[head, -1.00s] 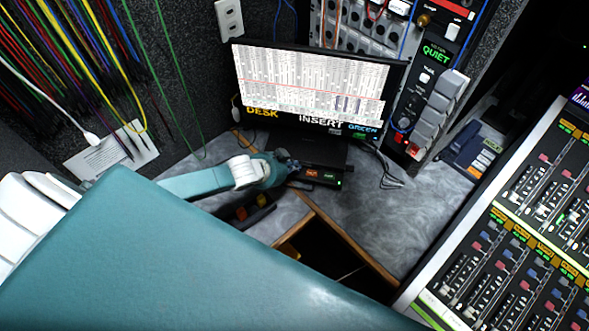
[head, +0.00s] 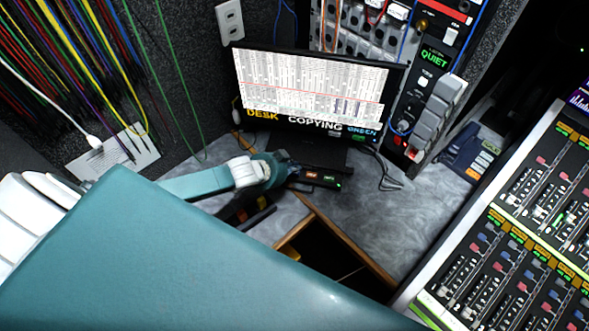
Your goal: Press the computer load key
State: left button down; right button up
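A small black key box (head: 318,178) sits on the grey desk just below the monitor (head: 318,95). It has a lit orange-red key (head: 311,175) and a lit green key (head: 329,179); their labels are too small to read. The monitor shows white tables above large words reading DESK, COPYING and GREEN. My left gripper (head: 290,168) is at the left end of the key box, its dark fingers close together against or just above it. I cannot tell whether they touch or are shut. My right gripper does not show.
A mixing console (head: 520,225) fills the right side. A rack (head: 420,90) stands behind the monitor, with a telephone (head: 470,150) to its right. Coloured cables (head: 75,60) hang at the left. An open desk recess (head: 325,250) lies in front.

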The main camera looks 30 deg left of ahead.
aim_at(294, 174)
pick_arm(q)
jog(key=shift+r, duration=0.3)
jog(key=shift+r+p, duration=0.3)
jog(key=shift+p, duration=0.1)
notch_tip(294, 174, up, 4)
jog(key=p, duration=0.4)
jog(key=shift+r, duration=0.2)
jog(key=shift+f, duration=0.1)
dwell(0.3)
